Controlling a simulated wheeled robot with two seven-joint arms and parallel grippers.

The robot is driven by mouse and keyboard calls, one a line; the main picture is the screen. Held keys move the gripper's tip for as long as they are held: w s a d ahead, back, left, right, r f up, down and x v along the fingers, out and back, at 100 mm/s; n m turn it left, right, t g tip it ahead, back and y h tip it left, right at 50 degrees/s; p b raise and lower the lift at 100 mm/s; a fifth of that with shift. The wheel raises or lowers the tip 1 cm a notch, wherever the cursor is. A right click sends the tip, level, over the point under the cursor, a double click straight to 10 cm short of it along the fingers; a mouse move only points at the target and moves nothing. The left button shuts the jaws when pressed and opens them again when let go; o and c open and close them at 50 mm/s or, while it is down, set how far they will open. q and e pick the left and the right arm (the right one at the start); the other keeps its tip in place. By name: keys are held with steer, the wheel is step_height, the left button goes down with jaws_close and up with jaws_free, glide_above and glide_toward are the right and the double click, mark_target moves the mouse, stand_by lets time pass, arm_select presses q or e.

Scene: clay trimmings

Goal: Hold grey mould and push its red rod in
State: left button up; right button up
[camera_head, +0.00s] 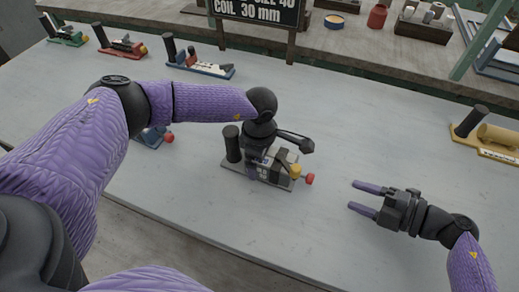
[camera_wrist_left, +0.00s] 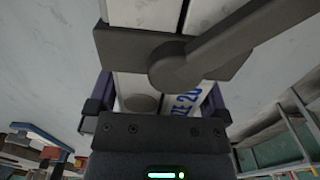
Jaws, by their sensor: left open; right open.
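The grey mould (camera_head: 272,170) stands on a flat base near the middle of the table, with a black upright post at its left end. Its red rod (camera_head: 310,179) sticks out at the right end, beside a yellow knob (camera_head: 296,171). My left gripper (camera_head: 259,163) is over the mould from above, open, and partly hides it. In the left wrist view its fingers (camera_wrist_left: 158,98) are on both sides of the pale mould body, which has blue lettering and a dark lever across it. My right gripper (camera_head: 366,200) is open and empty, right of the red rod and apart from it.
A blue mould (camera_head: 152,137) is partly hidden behind my left arm. Other moulds stand along the back left, including a blue and red one (camera_head: 204,68). A yellow mould (camera_head: 490,140) is at the right. A dark sign (camera_head: 260,12) stands behind. The table around my right gripper is clear.

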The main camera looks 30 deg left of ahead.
arm_select(q)
jaws_close()
arm_select(e)
steer(key=c, duration=0.5)
steer(key=shift+n, duration=0.3)
steer(key=shift+c, duration=1)
steer(key=r+n, duration=0.1)
steer(key=n, duration=0.3)
steer(key=w+r+n+g+h, duration=0.1)
steer(key=n, duration=0.3)
steer(key=d+r+n+g+h, duration=0.1)
steer(key=n, duration=0.3)
steer(key=shift+w, duration=0.15)
jaws_close()
steer(key=n+h, duration=0.1)
steer(key=n, duration=0.3)
steer(key=d+r+n+h, duration=0.1)
steer(key=n, duration=0.3)
steer(key=w+d+r+n+h, duration=0.1)
steer(key=n, duration=0.3)
steer(key=shift+d+r+g+h, duration=0.1)
steer(key=shift+d+g+h, duration=0.15)
steer(key=shift+g+h, duration=0.05)
